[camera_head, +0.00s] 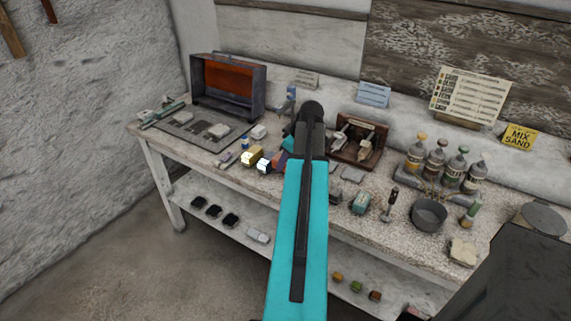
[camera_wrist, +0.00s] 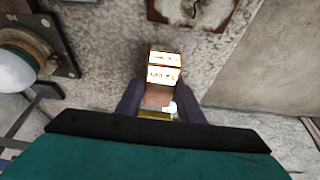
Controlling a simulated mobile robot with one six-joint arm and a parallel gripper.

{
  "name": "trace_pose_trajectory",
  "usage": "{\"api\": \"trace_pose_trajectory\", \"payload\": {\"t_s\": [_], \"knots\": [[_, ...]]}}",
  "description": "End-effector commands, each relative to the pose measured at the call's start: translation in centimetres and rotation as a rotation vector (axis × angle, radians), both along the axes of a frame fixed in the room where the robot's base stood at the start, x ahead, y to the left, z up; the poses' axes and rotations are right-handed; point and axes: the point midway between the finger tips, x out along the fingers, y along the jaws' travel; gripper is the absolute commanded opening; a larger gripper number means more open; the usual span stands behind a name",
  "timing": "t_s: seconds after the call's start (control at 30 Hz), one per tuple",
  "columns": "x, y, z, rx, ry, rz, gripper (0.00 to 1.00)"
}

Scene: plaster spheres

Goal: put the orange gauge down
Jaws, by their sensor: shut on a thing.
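My gripper (camera_wrist: 160,104) is shut on a small block-shaped thing between its two dark purple fingers, which I take to be the orange gauge (camera_wrist: 158,95). Its near part is brown-orange. Beyond it shows a bright, washed-out face with dark lettering; I cannot tell whether this is all one piece. Speckled worktop lies behind it, and I cannot tell whether the gauge touches it. In the head view my teal arm hides most of the gripper, which is over the middle of the bench (camera_head: 390,231), near its front edge.
Small bright blocks (camera_head: 250,158) lie left of my arm. A wooden stand (camera_head: 358,138) is behind it at right. An open orange-lined case (camera_head: 228,78) stands at back left.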

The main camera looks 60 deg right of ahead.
Motion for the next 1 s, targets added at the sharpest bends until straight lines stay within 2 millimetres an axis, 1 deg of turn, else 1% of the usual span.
{"api": "trace_pose_trajectory", "payload": {"t_s": [0.2, 0.73, 0.77, 0.83, 0.87, 1.0], "knots": [[0.0, 0.0, -1.6, 0.000, -0.001, 0.000, 0.16], [0.0, 0.0, -2.3, -0.001, -0.001, 0.000, 0.16], [0.0, 0.0, -2.3, -0.001, 0.000, 0.000, 0.38], [0.0, 0.0, -2.2, -0.001, 0.000, 0.000, 0.49], [0.0, 0.0, -2.2, -0.001, 0.000, 0.000, 0.53], [0.0, 0.0, -2.2, -0.001, 0.000, 0.000, 0.53]]}}
